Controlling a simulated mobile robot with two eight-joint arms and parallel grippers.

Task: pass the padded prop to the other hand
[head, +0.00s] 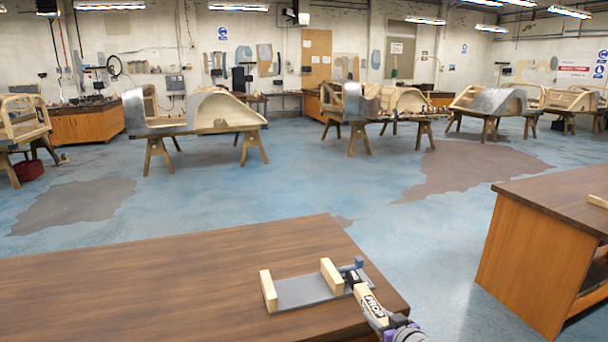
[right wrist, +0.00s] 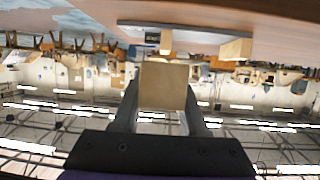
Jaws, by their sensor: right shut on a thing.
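The padded prop (head: 369,301) is a pale wooden bar with a dark "PROP" label. A blue pad (head: 359,262) and dark parts show at its far end. My right gripper (head: 378,314) comes in from the bottom right and is shut on the prop, by the table's right edge. In the right wrist view the prop's square wooden end (right wrist: 163,85) sits between the two dark fingers and hides its length. My left gripper is not in view.
A grey plate (head: 306,292) with two upright wooden blocks lies on the brown table (head: 180,285), beside the prop. Another brown-topped bench (head: 545,195) stands at the right, across a floor gap. Wooden bodyframes on trestles (head: 215,112) stand far back.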

